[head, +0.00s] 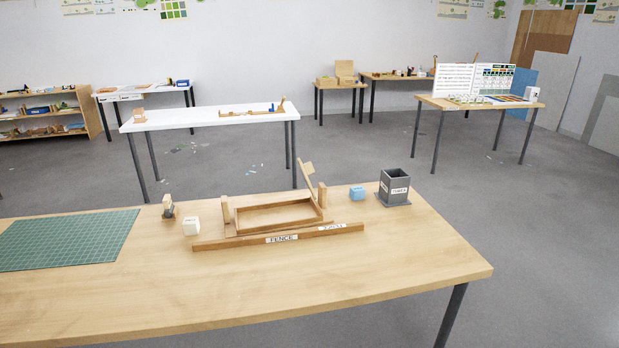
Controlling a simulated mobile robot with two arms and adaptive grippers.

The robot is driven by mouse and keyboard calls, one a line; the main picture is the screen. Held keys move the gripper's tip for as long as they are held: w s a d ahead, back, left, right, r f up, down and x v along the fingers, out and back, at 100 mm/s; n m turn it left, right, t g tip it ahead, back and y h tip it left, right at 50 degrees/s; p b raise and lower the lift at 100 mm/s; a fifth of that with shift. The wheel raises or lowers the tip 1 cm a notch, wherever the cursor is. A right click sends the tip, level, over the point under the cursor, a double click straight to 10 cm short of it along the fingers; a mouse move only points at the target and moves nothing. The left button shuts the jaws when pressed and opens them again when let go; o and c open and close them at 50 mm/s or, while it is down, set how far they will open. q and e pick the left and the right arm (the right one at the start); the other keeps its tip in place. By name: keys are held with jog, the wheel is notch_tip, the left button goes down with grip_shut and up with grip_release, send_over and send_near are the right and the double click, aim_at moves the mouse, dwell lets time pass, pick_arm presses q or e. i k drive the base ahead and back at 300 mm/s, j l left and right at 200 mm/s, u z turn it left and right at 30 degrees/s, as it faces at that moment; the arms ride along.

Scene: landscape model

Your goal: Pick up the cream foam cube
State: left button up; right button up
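The cream foam cube (191,226) sits on the near wooden table (330,280), left of the middle. It stands between the green cutting mat (70,238) and a wooden frame jig (278,215), apart from both. A small label shows on its top. Nothing covers it from this side. Neither of my grippers is in the head view.
A long wooden bar labelled FENCE (282,239) lies in front of the jig. A small wood-and-grey piece (168,207) stands behind the cube. A blue cube (357,193) and an open grey box (395,188) are at the right. The table's front is clear.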

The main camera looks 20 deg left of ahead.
aim_at(191, 226)
jog(key=u, duration=1.55)
jog(key=i+j, duration=0.15)
jog(key=j, duration=0.3)
jog(key=i+j, duration=0.1)
jog(key=j, duration=0.3)
